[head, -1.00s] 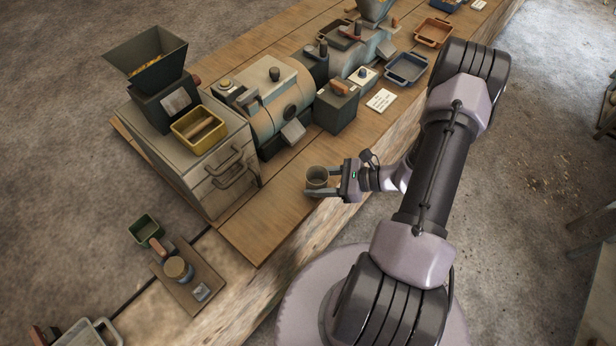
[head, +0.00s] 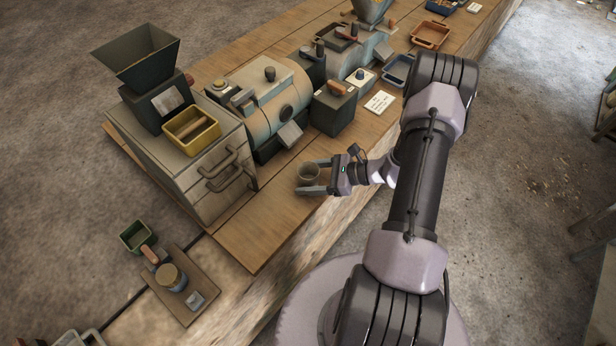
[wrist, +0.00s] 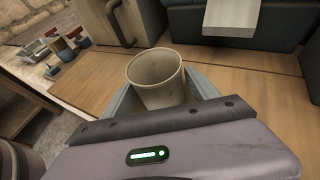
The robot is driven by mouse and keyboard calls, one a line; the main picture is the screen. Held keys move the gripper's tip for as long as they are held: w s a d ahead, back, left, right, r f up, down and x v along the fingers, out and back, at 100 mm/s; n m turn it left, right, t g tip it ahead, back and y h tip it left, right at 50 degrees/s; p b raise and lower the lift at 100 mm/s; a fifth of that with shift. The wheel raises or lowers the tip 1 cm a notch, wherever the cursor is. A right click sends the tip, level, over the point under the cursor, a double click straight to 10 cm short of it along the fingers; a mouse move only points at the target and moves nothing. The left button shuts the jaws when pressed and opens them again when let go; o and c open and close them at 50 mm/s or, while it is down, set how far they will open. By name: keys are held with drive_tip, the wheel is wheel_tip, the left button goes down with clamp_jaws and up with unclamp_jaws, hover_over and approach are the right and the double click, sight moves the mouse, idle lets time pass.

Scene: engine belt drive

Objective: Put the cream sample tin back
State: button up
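The cream sample tin (head: 309,174) is an open-topped, round cup standing upright on the wooden bench near its front edge. My gripper (head: 312,177) reaches in from the right, low over the bench, with one finger on either side of the tin. In the wrist view the tin (wrist: 155,80) sits between the two spread fingers (wrist: 160,92), its inside empty. The fingers look apart from its wall, though contact low down is hidden.
A drawer cabinet (head: 217,180) carries a hopper machine and a yellow tray (head: 192,131). Behind the tin is a cylindrical machine (head: 272,105). Bench left of the tin is clear.

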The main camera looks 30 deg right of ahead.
drive_tip(key=shift+s+d+r+p, duration=0.1)
drive_tip(key=shift+d+r+p, duration=0.1)
drive_tip(key=shift+r+p, duration=0.1)
drive_tip(key=p+v, duration=0.3)
drive_tip(key=v, duration=0.8)
drive_tip(key=w+a+r+n+g+h, duration=0.1)
drive_tip(key=a+r+n+g, duration=0.2)
drive_tip(key=a+r+n, duration=0.5)
drive_tip(key=w+a+r+n+g+h, duration=0.1)
drive_tip(key=a+r+n+g+h, duration=0.2)
drive_tip(key=r, duration=0.8)
drive_tip(key=s+a+r+n+t+h, duration=0.3)
drive_tip(key=s+a+r+n+h, duration=0.1)
drive_tip(key=s+a+r+n, duration=0.6)
drive_tip(key=s+a+r, duration=0.2)
drive_tip(key=a+r, duration=0.1)
drive_tip(key=shift+s+a+n, duration=0.15)
drive_tip(key=shift+s+n, duration=0.1)
drive_tip(key=shift+n, duration=0.05)
